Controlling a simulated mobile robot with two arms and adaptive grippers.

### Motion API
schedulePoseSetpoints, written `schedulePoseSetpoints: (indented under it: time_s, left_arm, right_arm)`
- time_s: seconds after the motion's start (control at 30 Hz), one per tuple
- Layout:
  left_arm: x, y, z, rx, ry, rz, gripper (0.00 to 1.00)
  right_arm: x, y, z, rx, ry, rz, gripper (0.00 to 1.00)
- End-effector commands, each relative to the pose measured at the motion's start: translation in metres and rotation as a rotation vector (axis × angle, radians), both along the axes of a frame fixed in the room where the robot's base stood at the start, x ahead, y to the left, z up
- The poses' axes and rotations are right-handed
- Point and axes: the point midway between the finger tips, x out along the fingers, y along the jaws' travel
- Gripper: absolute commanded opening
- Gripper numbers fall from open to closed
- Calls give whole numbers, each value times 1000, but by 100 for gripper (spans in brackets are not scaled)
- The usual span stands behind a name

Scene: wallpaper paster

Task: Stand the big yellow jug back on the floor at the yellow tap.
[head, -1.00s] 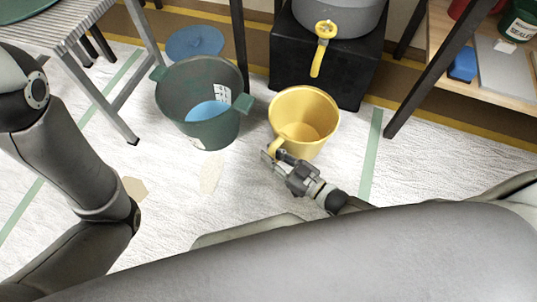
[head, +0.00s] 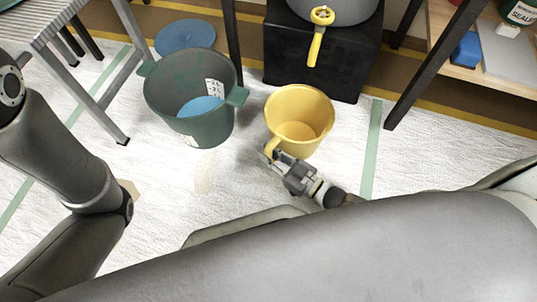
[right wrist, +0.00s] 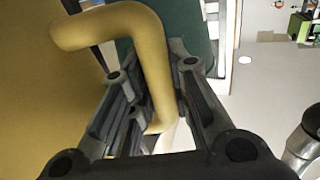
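The big yellow jug (head: 299,132) is in front of the black stand in the head view, roughly upright with its open top toward me. I cannot tell whether its base touches the floor. My right gripper (head: 273,153) is at its near-left side, with the fingers closed around its handle. In the right wrist view the yellow handle (right wrist: 152,60) passes between the fingers of the right gripper (right wrist: 148,85). The yellow tap (head: 320,30) hangs on the grey vessel, above and behind the jug. My left gripper is out of view; only the left arm shows.
A dark green tub (head: 190,85) stands just left of the jug, with a blue disc (head: 185,37) behind it. The black stand (head: 290,60) is behind the jug. A dark shelf leg (head: 432,70) stands right. White floor is clear around the green strip (head: 372,140).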

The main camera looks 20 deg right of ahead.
Motion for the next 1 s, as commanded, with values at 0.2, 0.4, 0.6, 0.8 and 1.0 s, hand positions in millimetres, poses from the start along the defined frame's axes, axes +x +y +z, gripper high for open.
schedulePoseSetpoints:
  time_s: [0.2, 0.4, 0.6, 0.8, 1.0]
  left_arm:
    - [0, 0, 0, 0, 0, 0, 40]
    - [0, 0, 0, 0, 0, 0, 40]
    - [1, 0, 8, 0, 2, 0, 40]
    - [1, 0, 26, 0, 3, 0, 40]
    - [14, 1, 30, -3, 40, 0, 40]
  right_arm:
    - [0, 0, 0, 0, 1, -1, 39]
    - [0, 0, 0, 0, 1, -1, 39]
    - [-6, -4, 4, -2, 4, -1, 39]
    - [-39, -28, 6, -2, 7, -1, 39]
    - [-73, -53, 6, -2, 5, -1, 39]
